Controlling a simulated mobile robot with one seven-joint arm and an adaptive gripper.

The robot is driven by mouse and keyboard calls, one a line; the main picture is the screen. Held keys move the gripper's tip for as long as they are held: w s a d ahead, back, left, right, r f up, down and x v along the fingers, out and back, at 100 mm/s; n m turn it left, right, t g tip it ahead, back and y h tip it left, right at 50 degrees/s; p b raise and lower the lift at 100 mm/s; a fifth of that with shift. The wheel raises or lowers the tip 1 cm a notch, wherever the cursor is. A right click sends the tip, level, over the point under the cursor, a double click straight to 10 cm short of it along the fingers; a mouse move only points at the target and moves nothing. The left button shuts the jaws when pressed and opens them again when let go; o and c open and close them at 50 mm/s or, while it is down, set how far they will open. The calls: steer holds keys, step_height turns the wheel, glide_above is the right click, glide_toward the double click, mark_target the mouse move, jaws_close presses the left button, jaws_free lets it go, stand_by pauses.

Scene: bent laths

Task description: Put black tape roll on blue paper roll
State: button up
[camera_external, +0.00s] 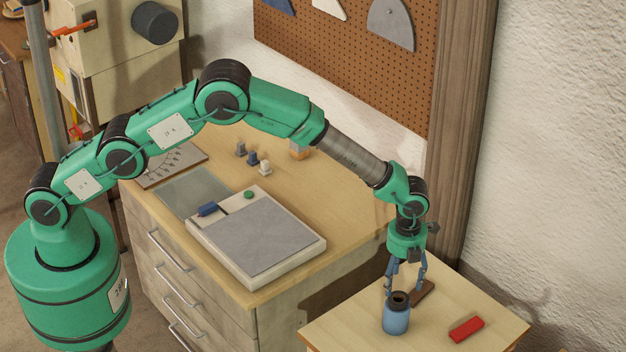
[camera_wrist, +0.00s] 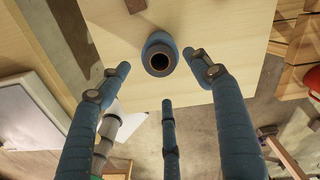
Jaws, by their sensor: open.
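The blue paper roll (camera_external: 396,319) stands upright on the small light wooden table. The black tape roll (camera_external: 399,298), a short dark ring, sits on its top end. In the wrist view the black tape roll (camera_wrist: 160,57) shows as a dark ring around a brownish core, inside the blue rim of the paper roll (camera_wrist: 161,37). My gripper (camera_external: 405,279) is open, with its blue fingers pointing down just above and behind the rolls. In the wrist view its fingertips (camera_wrist: 156,62) are spread apart, and nothing is held between them.
A red block (camera_external: 466,328) lies to the right on the small table (camera_external: 350,325). A dark brown block (camera_external: 422,292) lies behind the rolls. The larger workbench (camera_external: 345,215), with a grey-topped box (camera_external: 262,238), stands to the left.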

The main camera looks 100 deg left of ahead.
steer(key=shift+r, duration=2.75)
step_height(320, 180, up, 20)
steer(key=n+t, duration=0.1)
steer(key=n, duration=0.4)
glide_above(398, 299)
steer(key=s+d, duration=0.3)
steer(key=s, duration=0.6)
steer(key=s+d+r+n+t, duration=0.2)
steer(key=s+r+n, duration=0.2)
steer(key=s+r, duration=0.9)
steer(key=s+d+r+n+t, duration=0.1)
steer(key=s+r+n, duration=0.2)
steer(key=s, duration=0.6)
steer(key=s+d+r+n, duration=0.15)
steer(key=s+r, duration=0.25)
steer(key=s, duration=0.5)
steer(key=s+f+n+t, duration=0.1)
steer(key=s+f+n, duration=0.2)
steer(key=s, duration=1.6)
steer(key=n, duration=0.4)
steer(key=shift+d+f+t, duration=0.15)
steer(key=shift+d+t, duration=0.15)
steer(key=shift+d, duration=0.05)
steer(key=shift+f, duration=0.1)
